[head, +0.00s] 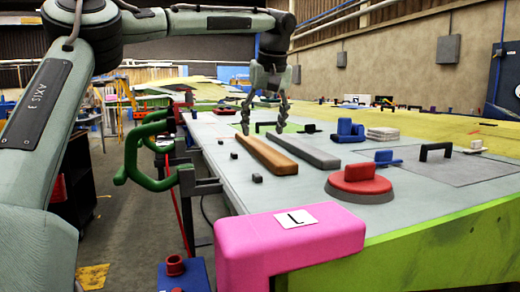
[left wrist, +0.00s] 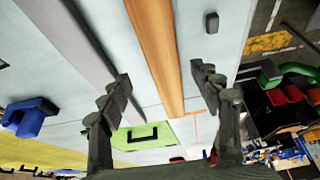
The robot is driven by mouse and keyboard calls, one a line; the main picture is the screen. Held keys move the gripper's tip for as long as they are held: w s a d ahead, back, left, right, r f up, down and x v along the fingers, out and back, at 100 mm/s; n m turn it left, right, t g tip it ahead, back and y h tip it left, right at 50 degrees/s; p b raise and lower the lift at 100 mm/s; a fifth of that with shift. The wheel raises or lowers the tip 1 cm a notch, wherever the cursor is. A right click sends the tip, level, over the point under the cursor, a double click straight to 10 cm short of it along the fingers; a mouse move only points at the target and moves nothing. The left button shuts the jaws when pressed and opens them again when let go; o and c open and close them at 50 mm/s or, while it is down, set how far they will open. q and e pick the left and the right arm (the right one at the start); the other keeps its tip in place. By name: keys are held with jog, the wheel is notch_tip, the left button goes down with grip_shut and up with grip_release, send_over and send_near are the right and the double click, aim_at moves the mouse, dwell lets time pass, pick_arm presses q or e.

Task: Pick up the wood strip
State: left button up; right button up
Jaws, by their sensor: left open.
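The wood strip (head: 266,155) is a long orange-brown bar lying flat on the pale table (head: 225,180). A grey strip (head: 306,150) lies beside it on the right. My left gripper (head: 265,127) points down by the far end of the wood strip, its fingers spread and empty. In the left wrist view, the wood strip (left wrist: 158,45) runs between the two open fingers (left wrist: 163,80) without visible contact. The grey strip also shows there (left wrist: 68,38), left of the fingers. My right gripper is in neither view.
A pink corner block (head: 300,245) stands at the near edge. A red round piece with a handle (head: 358,185) sits to the right, with blue blocks (head: 347,131) behind. Small dark pegs (head: 257,178) lie near the wood strip. Green clamps (head: 145,150) stick out at the left edge.

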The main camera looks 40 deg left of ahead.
aim_at(258, 144)
pick_arm(q)
jog(key=x, duration=0.4)
jog(key=shift+a+f, duration=0.15)
jog(key=shift+a, duration=0.3)
jog(key=shift+f, duration=0.15)
jog(key=shift+c, duration=0.3)
jog(key=c, duration=1.3)
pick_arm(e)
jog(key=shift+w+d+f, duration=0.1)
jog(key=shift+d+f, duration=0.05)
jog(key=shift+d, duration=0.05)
pick_arm(q)
jog(key=shift+r, duration=0.2)
